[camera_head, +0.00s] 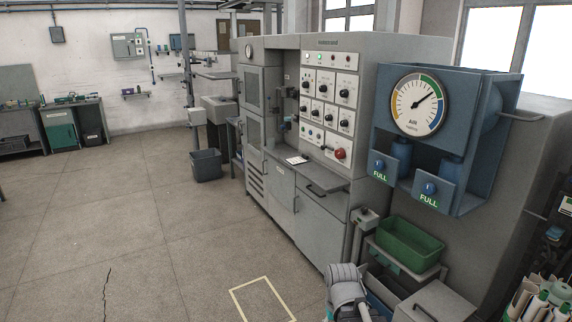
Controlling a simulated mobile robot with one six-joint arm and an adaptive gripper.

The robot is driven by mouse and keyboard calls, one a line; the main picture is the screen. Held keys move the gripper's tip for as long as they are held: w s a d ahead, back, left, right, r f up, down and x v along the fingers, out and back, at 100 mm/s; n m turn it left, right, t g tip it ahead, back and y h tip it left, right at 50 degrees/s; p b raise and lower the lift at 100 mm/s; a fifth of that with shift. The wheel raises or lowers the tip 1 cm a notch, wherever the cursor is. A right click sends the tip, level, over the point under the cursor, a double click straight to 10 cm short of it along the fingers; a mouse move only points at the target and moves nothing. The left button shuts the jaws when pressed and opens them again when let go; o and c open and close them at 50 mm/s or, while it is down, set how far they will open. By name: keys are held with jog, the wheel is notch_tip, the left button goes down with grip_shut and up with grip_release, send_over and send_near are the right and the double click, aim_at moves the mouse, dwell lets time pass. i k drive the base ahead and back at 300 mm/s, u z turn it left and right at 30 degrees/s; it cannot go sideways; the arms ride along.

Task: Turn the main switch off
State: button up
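The grey machine cabinet (310,210) stands right of centre, with a control panel (322,87) on its front. The panel carries several black rotary knobs, such as one at its upper right (344,93), and small lamps along the top, one of them lit green (319,55). A larger red knob (340,154) sits at the panel's lower right. The labels are too small to read, so I cannot tell which control is the main switch or how it is set. Part of my grey arm (346,290) shows at the bottom. My gripper is not in view.
A blue unit with a round AIR gauge (418,103) juts out at right, with two controls marked FULL. A green bin (409,245) stands below it. A shelf (300,165) projects under the panel. The floor (140,230) at left is open, with a yellow outline (264,281) near the machine.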

aim_at(340, 153)
jog(key=z, duration=0.3)
jog(key=i, duration=1.95)
jog(key=z, duration=0.35)
